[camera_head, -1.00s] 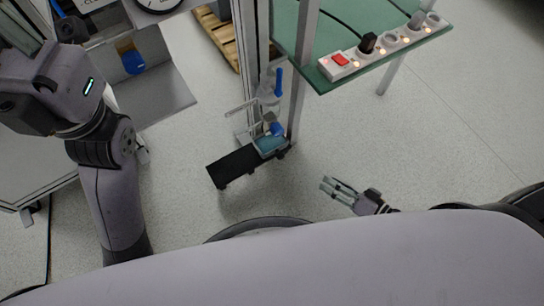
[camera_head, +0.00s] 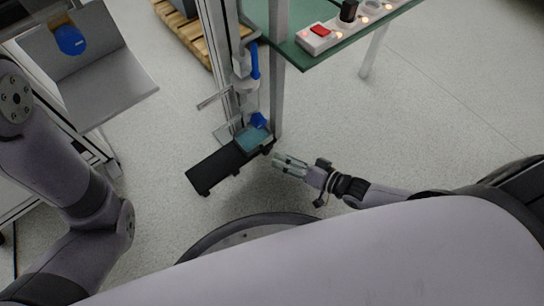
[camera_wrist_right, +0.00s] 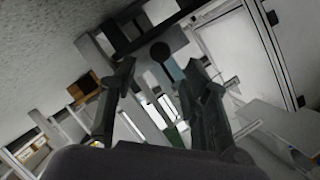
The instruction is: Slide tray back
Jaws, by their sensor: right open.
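A long black tray (camera_head: 212,172) sticks out low down at the foot of a metal post stand, with a teal block (camera_head: 254,140) at its inner end. My right gripper (camera_head: 276,162) is just right of the tray's inner end, its fingers pointing left towards the stand; a small gap seems to separate them. In the right wrist view its two fingers (camera_wrist_right: 160,72) are apart with nothing held between them. Beyond them are a dark round knob and blurred frame parts; I cannot tell the tray there. My left gripper is out of view; only its arm shows.
A grey metal bin (camera_head: 100,75) with a blue item is at upper left. A wooden pallet (camera_head: 178,32) lies behind. The floor at right is free.

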